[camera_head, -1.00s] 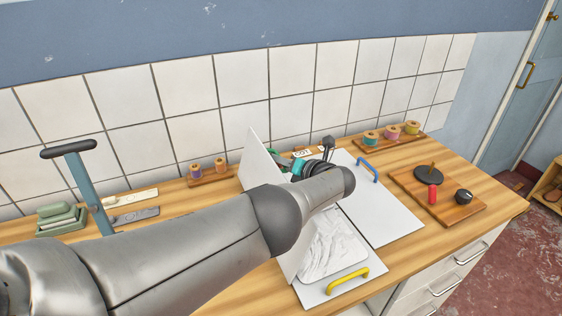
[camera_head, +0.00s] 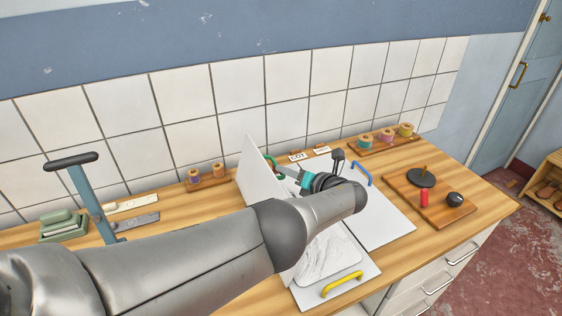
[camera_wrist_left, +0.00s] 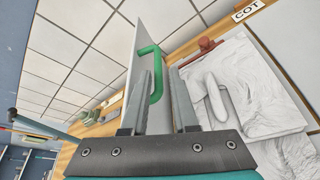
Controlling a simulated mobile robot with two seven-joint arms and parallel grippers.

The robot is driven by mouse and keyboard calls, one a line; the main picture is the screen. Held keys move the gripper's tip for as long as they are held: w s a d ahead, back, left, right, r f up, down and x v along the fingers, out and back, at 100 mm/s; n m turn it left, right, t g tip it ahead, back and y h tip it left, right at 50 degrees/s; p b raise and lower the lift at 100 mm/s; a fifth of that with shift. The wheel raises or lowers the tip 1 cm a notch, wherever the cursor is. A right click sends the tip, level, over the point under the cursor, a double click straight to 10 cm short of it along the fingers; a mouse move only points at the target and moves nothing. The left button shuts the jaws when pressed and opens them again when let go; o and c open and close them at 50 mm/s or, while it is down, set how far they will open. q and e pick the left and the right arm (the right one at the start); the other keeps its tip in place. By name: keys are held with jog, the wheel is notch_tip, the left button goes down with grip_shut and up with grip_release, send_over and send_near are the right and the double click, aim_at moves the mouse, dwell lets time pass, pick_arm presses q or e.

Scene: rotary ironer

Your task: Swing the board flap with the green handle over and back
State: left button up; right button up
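The white board flap (camera_head: 256,182) with the green handle (camera_head: 270,160) stands up on edge, tilted, left of the white folding board. In the left wrist view the flap (camera_wrist_left: 146,55) shows edge-on with its green handle (camera_wrist_left: 156,75) just beyond my fingertips. My left gripper (camera_head: 289,172) is open beside the handle, on the flap's right; its two fingers (camera_wrist_left: 163,80) stand apart, with nothing clamped between them. My left forearm hides the flap's lower part. White crumpled cloth (camera_wrist_left: 245,85) lies on the board. My right gripper is not in view.
Other flaps with a yellow handle (camera_head: 342,284) and a blue handle (camera_head: 363,172) lie flat. A wooden board (camera_head: 400,190) with a red piece and dark knob is at right. Spools (camera_head: 387,135) and a COT label (camera_head: 297,156) stand behind. A blue lever (camera_head: 86,195) rises at left.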

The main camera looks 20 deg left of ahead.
pick_arm(q)
jog(key=p+v, duration=0.4)
jog(key=v, duration=0.6)
jog(key=shift+d, duration=0.2)
jog(key=shift+s, duration=0.1)
